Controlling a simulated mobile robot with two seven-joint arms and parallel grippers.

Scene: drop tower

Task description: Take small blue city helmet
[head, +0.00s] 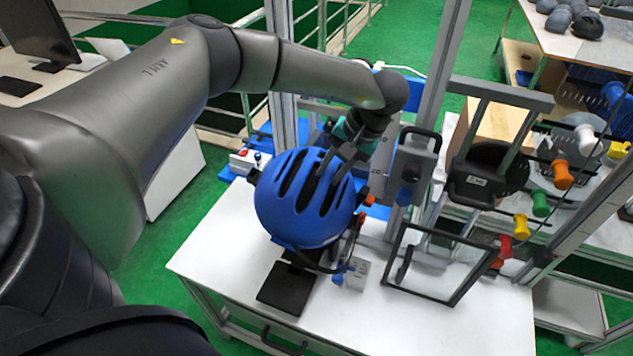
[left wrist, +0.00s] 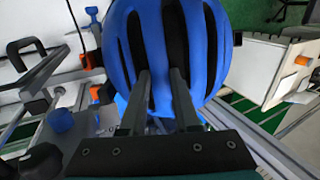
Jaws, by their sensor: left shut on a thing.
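The blue helmet (head: 305,212) with long dark vents is in the middle of the head view, over the white table and above a black stand. My left gripper (head: 346,158) reaches it from the upper right and is shut on its shell at the vents. In the left wrist view the helmet (left wrist: 168,45) fills the top centre, and the two fingers of my left gripper (left wrist: 160,78) go into its vents. I cannot tell whether the helmet touches the stand below. My right gripper is not in view.
The black stand plate (head: 287,289) lies on the white table (head: 225,262). A clear framed panel (head: 437,263) stands at the right. Metal posts (head: 440,70) rise close behind the helmet. Coloured knobs (head: 541,204) sit at the right. The table's front left is bare.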

